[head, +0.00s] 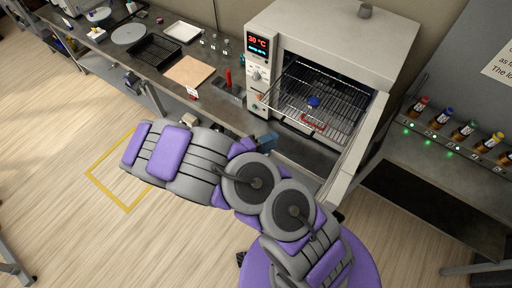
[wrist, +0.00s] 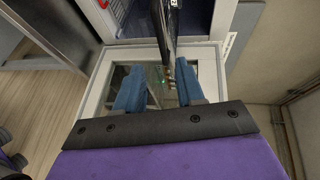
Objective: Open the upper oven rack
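The oven (head: 335,35) stands on the bench with its glass door (head: 357,150) swung open on the right. Inside, a wire rack (head: 325,90) carries a small blue object (head: 314,102). A red handle (head: 313,123) shows at the front, below the blue object. My gripper (head: 265,140) is in front of the oven's lower left, partly hidden by my arm. In the wrist view its two blue fingers (wrist: 158,90) are apart. A dark narrow piece (wrist: 165,30) runs down between them; I cannot tell what it is, and no grip on it shows.
To the left on the bench are a brown board (head: 189,72), a black tray (head: 154,50), a grey disc (head: 129,34) and a red upright item (head: 228,79). Several capped bottles (head: 441,117) stand on a ledge at the right. Yellow tape (head: 107,190) marks the floor.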

